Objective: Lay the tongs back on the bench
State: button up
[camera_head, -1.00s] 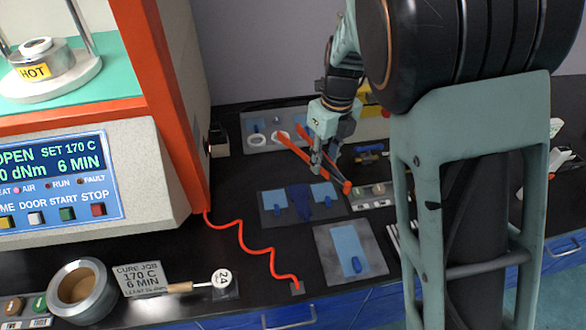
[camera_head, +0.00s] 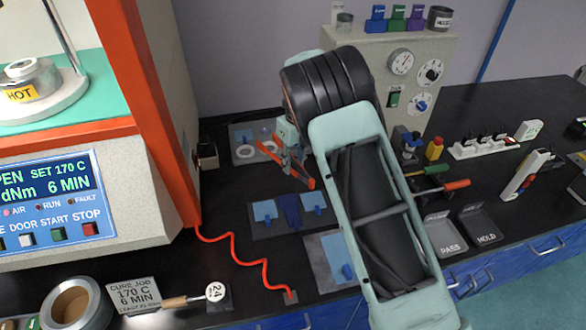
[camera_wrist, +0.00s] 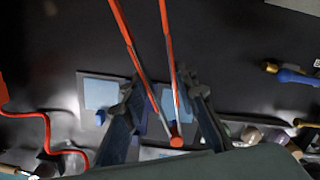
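The orange-red tongs (camera_head: 267,149) sit between the fingers of my gripper (camera_head: 292,172), slanting down to the right above the back of the black bench (camera_head: 224,212). In the wrist view, the two thin arms of the tongs (camera_wrist: 168,60) run between the two dark fingers of my gripper (camera_wrist: 165,92) and meet at a rounded end. The fingers flank the tongs closely; the exact contact is hard to see. The tongs appear clear of the bench surface. My arm hides part of the bench in the head view.
A grey mat (camera_head: 265,228) with blue pieces lies in front of the tongs. A grey tray (camera_head: 241,156) with white rings lies behind. The orange-framed machine (camera_head: 160,110) stands left, with a red coiled cord (camera_head: 235,247).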

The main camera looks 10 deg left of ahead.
jog(key=shift+w+a+f, duration=0.1)
jog(key=shift+w+f, duration=0.05)
jog(key=shift+f, duration=0.75)
jog(key=shift+w+f, duration=0.1)
jog(key=shift+f, duration=0.8)
jog(key=shift+f, duration=0.15)
jog(key=shift+f, duration=0.25)
jog(key=o, duration=0.6)
jog(key=shift+c, duration=0.2)
jog(key=shift+r, duration=0.1)
